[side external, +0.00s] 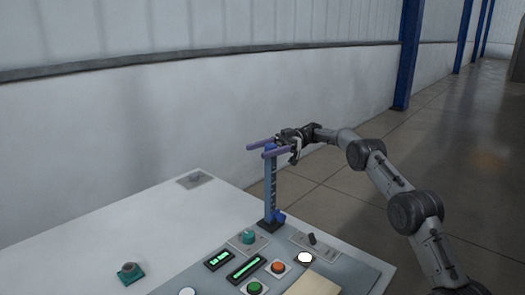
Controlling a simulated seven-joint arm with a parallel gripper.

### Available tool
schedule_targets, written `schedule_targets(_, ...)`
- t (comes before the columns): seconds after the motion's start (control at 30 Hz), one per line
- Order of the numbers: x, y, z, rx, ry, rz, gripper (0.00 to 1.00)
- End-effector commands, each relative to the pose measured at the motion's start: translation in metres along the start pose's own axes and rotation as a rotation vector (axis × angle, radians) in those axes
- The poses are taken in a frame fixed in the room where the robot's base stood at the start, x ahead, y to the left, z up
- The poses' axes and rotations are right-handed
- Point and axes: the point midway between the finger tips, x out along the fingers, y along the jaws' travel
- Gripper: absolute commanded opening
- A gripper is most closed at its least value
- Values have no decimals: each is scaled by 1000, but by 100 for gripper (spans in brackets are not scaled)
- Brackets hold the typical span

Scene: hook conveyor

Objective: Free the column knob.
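A blue upright column (270,187) with dark marks along its face stands on a dark base at the back of the control panel. A small blue knob (280,215) sits low on the column's right side, close to the base. My gripper (257,151) is high at the column's top, with its two long purple fingers pointing left and spread apart. The near finger overlaps the column top in the picture; I cannot tell whether they touch. Nothing shows held between the fingers. The gripper is well above the knob.
The grey panel (218,282) carries a teal knob (248,237), a black lever (312,239), green displays (246,268), an orange button (278,267), a green button (254,287) and a white button (305,258). A teal piece (130,272) sits on the white table (150,225), mostly clear.

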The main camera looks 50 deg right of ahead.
Motion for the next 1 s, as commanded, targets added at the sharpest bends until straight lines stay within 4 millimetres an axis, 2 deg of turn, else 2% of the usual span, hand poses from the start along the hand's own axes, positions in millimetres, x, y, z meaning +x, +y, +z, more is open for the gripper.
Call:
schedule_targets(0.27,-2,0,0,0,-1,1,77)
schedule_targets(0.53,-33,0,-1,-3,-2,2,77)
schedule_targets(0.6,-30,0,-19,-7,-3,0,77)
schedule_targets(0.73,-30,0,-42,-5,-2,0,77)
schedule_targets(1.0,-30,0,-68,-1,-1,0,77)
